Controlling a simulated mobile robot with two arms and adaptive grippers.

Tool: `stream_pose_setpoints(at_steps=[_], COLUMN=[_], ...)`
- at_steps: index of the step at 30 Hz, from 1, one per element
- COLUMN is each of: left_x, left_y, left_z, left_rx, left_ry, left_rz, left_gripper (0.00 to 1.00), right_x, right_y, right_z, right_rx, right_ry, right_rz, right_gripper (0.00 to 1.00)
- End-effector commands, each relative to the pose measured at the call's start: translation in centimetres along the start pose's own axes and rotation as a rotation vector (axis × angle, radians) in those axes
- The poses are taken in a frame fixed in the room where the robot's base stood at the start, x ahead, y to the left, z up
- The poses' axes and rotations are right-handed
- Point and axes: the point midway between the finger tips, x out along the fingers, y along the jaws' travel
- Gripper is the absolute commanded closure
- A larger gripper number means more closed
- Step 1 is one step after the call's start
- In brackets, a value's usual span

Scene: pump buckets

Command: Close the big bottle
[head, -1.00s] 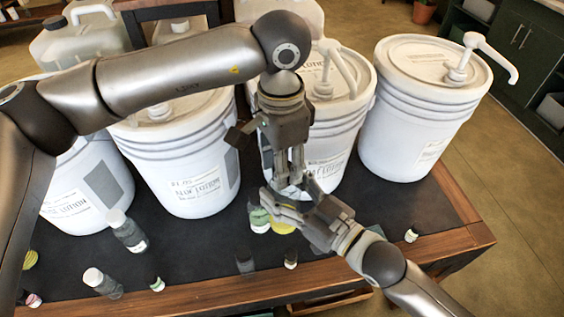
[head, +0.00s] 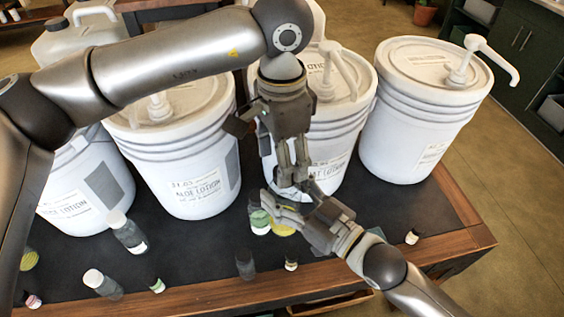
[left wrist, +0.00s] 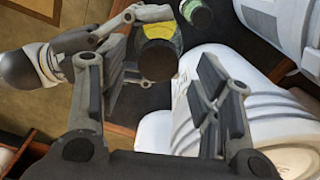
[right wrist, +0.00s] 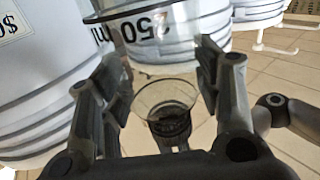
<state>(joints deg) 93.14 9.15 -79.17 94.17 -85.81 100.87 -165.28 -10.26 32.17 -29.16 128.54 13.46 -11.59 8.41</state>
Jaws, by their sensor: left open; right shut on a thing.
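A bottle with a yellow band (head: 284,230) is held upright in my right gripper (head: 277,206), above the table's middle, mostly hidden by it. In the left wrist view its dark round top (left wrist: 157,60) faces the camera, ringed by yellow. In the right wrist view a clear body marked 250 ml (right wrist: 155,32) shows between the fingers, with a glassy round part (right wrist: 168,95) holding something dark nearer the palm. I cannot tell whether that is a cap or a mouth. My left gripper (head: 297,183) points down above the bottle, open and empty, fingers apart on either side.
A green bottle (head: 259,220) stands just left of the held one. Large white pump buckets (head: 413,130) line the back of the dark table (head: 202,252). Several small bottles, such as one with a white cap (head: 103,283), stand at the front left; another (head: 412,236) is at the right.

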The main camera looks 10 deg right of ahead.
Motion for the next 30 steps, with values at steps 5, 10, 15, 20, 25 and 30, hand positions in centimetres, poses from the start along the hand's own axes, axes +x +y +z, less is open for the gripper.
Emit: stream_pose_setpoints(at_steps=[5,10,15,20,25,30], left_x=[-2.0,-2.1,-2.1,-2.2,-2.4,-2.6], left_y=[0.0,0.1,0.1,0.1,0.0,0.0], left_z=[0.0,0.0,0.0,0.0,-0.1,-0.1], left_rx=[0.001,0.002,-0.009,-0.117,-0.373,-0.669], left_ry=[0.000,-0.001,-0.001,-0.001,-0.001,-0.001], left_rz=[0.000,0.001,0.001,0.000,0.000,-0.001], left_gripper=[0.41,0.41,0.45,0.45,0.45,0.45], right_x=[0.0,0.0,0.0,0.0,0.0,0.0], right_y=[0.0,0.0,0.0,0.0,0.0,0.0], right_z=[-0.1,-0.1,-0.1,-0.1,-0.1,-0.1], right_rx=[0.000,0.000,0.000,0.000,0.000,0.000], right_ry=[0.002,0.002,0.002,0.002,0.002,0.002], right_rz=[0.000,0.000,0.000,0.000,0.000,0.000], right_gripper=[1.00,1.00,1.00,1.00,1.00,1.00])
